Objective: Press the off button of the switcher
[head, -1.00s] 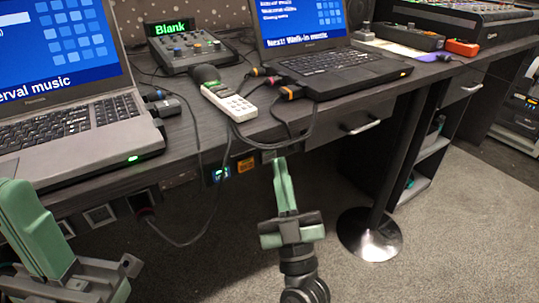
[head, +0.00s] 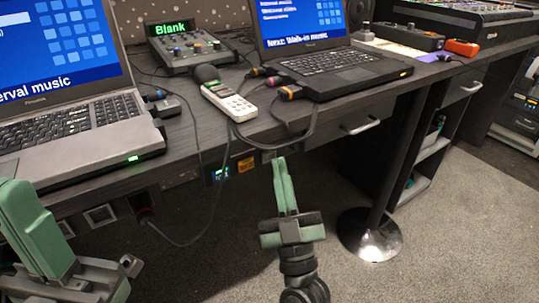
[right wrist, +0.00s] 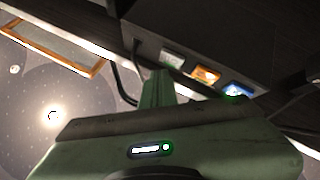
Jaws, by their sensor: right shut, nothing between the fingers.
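A dark box with a row of three small coloured buttons is mounted under the desk's front edge and looks like the switcher (right wrist: 150,45). In the right wrist view its buttons are a pale one (right wrist: 172,60), an orange one (right wrist: 205,75) and a lit blue one (right wrist: 237,90). The head view shows the blue button (head: 220,173) and the orange button (head: 245,164). Their lettering is too small to read. My right gripper (head: 280,160) is shut and empty, with its fingertips just right of the orange button. My left gripper (head: 32,230) is at the lower left; its jaw gap is unclear.
The desk (head: 185,140) holds a grey laptop (head: 75,135), a black laptop (head: 345,72), a control unit showing "Blank" (head: 190,48) and a white handheld device (head: 229,101). Cables (head: 200,205) hang at the front edge. A metal post base (head: 370,235) stands on the carpet.

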